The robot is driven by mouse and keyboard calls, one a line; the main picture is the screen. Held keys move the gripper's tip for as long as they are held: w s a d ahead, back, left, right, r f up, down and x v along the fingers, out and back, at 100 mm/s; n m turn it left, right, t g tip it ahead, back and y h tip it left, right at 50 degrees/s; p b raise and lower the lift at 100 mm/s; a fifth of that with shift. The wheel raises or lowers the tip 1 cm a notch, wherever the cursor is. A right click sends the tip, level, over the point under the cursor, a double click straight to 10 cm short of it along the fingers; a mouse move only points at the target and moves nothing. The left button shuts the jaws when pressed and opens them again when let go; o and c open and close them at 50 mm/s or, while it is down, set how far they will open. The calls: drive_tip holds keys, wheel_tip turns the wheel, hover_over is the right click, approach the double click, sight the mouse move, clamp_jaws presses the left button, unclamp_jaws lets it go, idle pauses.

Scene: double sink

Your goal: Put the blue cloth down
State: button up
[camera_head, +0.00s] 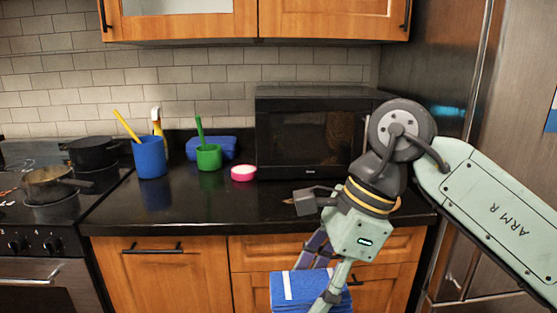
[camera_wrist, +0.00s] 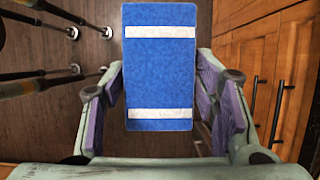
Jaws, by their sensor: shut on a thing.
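The blue cloth (camera_head: 288,291) is a folded block with white stripes, held below the counter's front edge in the head view. In the wrist view the cloth (camera_wrist: 160,75) hangs between the two purple-padded fingers, over the floor. My gripper (camera_head: 318,262) points down in front of the drawers and is shut on the cloth. In the wrist view my gripper (camera_wrist: 158,88) has a finger on each side of it. The cloth's lower edge is cut off in the head view.
The black counter (camera_head: 215,202) has clear room at its front. On it stand a blue cup (camera_head: 150,157), a green cup (camera_head: 208,157), a blue box (camera_head: 212,146), a pink round item (camera_head: 243,173) and a microwave (camera_head: 305,133). A stove with pans (camera_head: 50,184) is at the left.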

drive_tip(key=shift+w+f, duration=0.25)
drive_tip(key=w+f+n+g, duration=0.1)
drive_tip(key=w+f+n, duration=0.1)
drive_tip(key=w+f, duration=0.45)
drive_tip(key=w+a+f+n+g, duration=0.15)
drive_tip(key=w+f, duration=0.25)
drive_tip(key=f, duration=0.6)
drive_tip(key=w+f+n, duration=0.3)
drive_tip(key=w+f, duration=0.2)
drive_tip(key=f, duration=0.3)
drive_tip(key=s+a+f+n+h, duration=0.1)
drive_tip(key=f+n, duration=0.4)
drive_tip(key=f, duration=1.2)
drive_tip(key=s+a+f+n+g+h, duration=0.1)
drive_tip(key=f+n, duration=0.4)
drive_tip(key=f, duration=1.2)
drive_tip(key=s+a+h, duration=0.1)
drive_tip(key=s+h, duration=0.1)
drive_tip(key=shift+s+a+n, duration=0.3)
drive_tip(key=shift+n, duration=0.05)
